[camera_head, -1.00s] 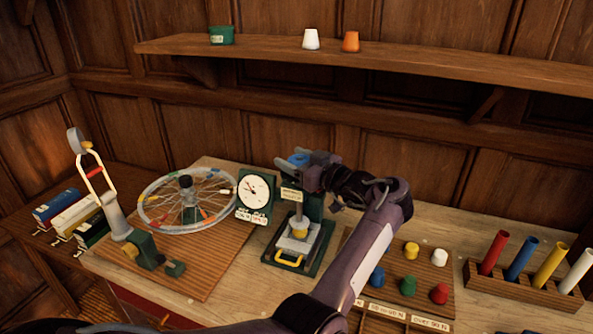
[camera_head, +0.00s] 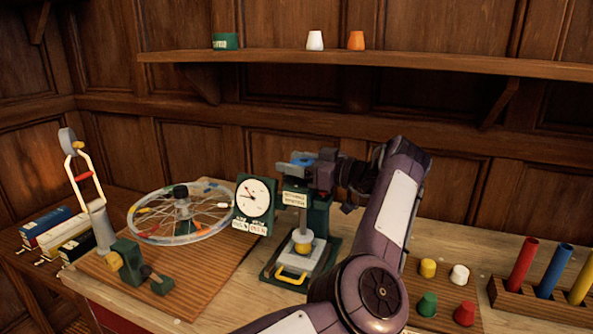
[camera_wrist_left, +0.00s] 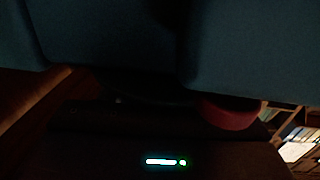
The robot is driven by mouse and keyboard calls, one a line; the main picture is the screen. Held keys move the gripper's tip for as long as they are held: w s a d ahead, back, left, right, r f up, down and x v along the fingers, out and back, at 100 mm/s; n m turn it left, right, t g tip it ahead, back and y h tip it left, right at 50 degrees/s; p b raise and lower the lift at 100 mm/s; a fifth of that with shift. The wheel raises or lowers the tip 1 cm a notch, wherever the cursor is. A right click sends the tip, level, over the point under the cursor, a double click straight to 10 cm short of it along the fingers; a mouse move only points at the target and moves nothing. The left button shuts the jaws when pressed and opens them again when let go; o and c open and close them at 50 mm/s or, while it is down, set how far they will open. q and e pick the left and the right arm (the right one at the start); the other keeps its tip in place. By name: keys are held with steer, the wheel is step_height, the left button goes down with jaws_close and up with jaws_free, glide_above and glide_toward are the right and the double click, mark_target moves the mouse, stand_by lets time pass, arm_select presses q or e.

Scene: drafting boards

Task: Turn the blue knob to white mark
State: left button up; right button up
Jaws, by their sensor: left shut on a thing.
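The blue knob (camera_head: 302,157) sits on top of the dark green press stand, and only part of it shows in the head view. My left gripper (camera_head: 298,164) is at the top of the stand, its grey fingers shut on the blue knob, one on each side. I cannot make out the white mark; the gripper covers much of the knob's surroundings. The left wrist view is very dark, with large blue-grey shapes across the top and a red rounded thing (camera_wrist_left: 228,112), and it does not show the knob clearly. My right gripper is not in view.
A dial gauge (camera_head: 256,197) stands just left of the press, with a spoked wheel (camera_head: 150,226) farther left. Coloured pegs, including a yellow one (camera_head: 428,267), and a rack of coloured tubes (camera_head: 522,264) are at right. A shelf (camera_head: 270,58) runs above.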

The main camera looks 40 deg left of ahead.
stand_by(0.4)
arm_select(q)
steer(key=o, duration=1)
steer(key=shift+d, duration=0.1)
steer(key=shift+w+d+f, duration=0.1)
steer(key=shift+d, duration=0.35)
steer(key=d+b, duration=0.1)
steer(key=d, duration=0.2)
steer(key=shift+w+d, duration=0.1)
steer(key=shift+w, duration=0.1)
steer(key=shift+w+d+b, duration=0.2)
steer(key=shift+d+b, duration=0.25)
steer(key=shift+d, duration=1.3)
